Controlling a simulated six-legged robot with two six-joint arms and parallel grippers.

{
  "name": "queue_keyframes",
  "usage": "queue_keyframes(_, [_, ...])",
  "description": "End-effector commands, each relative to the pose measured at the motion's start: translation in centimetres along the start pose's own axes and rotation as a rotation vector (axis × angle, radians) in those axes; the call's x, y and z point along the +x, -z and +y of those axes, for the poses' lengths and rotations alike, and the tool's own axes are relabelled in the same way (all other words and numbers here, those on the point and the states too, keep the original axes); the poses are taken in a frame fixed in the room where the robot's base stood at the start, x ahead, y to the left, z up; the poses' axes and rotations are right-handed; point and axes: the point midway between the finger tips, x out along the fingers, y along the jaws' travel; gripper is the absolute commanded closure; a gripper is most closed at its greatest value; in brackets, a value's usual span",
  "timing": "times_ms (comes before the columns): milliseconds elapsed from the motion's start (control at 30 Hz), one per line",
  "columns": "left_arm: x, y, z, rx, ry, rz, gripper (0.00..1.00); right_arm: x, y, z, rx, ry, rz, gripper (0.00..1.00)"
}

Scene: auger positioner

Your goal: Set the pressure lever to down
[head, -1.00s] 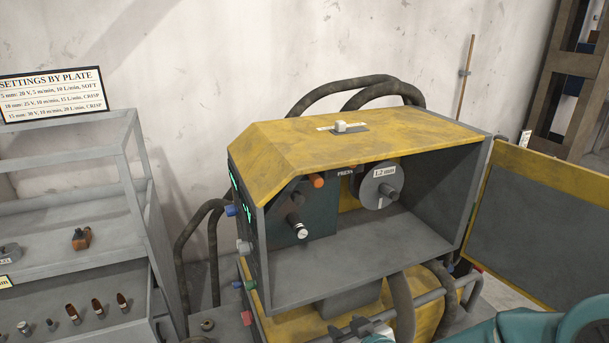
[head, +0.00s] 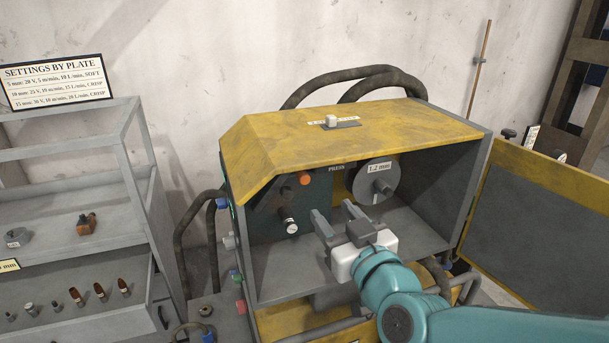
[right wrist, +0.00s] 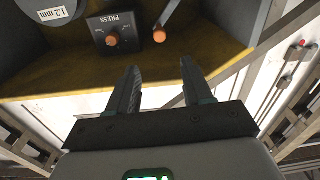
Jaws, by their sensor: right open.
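The orange-tipped lever (head: 304,178) is on the dark inner panel of the yellow cabinet. In the right wrist view the lever's orange tip (right wrist: 160,35) lies beside a PRESS plate (right wrist: 112,30), which bears an orange knob. In the head view the tip is high on the panel; the lever's exact setting is hard to tell. My right gripper (head: 335,216) is open and empty at the cabinet opening, below and right of the lever. In the right wrist view its fingers (right wrist: 160,67) are spread apart and do not touch the lever. My left gripper is out of view.
A spool marked 1.2 mm (head: 376,182) sits right of the PRESS label. The cabinet's yellow roof (head: 270,145) overhangs the opening. An open door panel (head: 540,235) stands at the right. A grey shelf (head: 45,190) with small parts is at the left.

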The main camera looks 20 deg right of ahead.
Motion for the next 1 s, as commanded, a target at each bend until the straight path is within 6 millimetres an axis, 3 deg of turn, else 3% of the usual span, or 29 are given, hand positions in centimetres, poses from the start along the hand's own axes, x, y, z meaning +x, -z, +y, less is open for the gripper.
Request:
queue_keyframes(300, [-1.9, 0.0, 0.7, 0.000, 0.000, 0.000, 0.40, 7.8, 0.1, 0.0, 0.000, 0.003, -0.005, 0.50])
queue_keyframes(500, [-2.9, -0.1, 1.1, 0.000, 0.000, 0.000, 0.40, 11.8, 0.0, 0.1, 0.000, 0.004, -0.004, 0.50])
queue_keyframes(700, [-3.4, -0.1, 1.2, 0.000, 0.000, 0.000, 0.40, 13.8, -0.1, 0.1, 0.000, 0.005, -0.002, 0.50])
queue_keyframes(1000, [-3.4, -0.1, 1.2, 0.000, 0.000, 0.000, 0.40, 14.1, -0.2, 0.1, 0.000, 0.005, -0.002, 0.50])
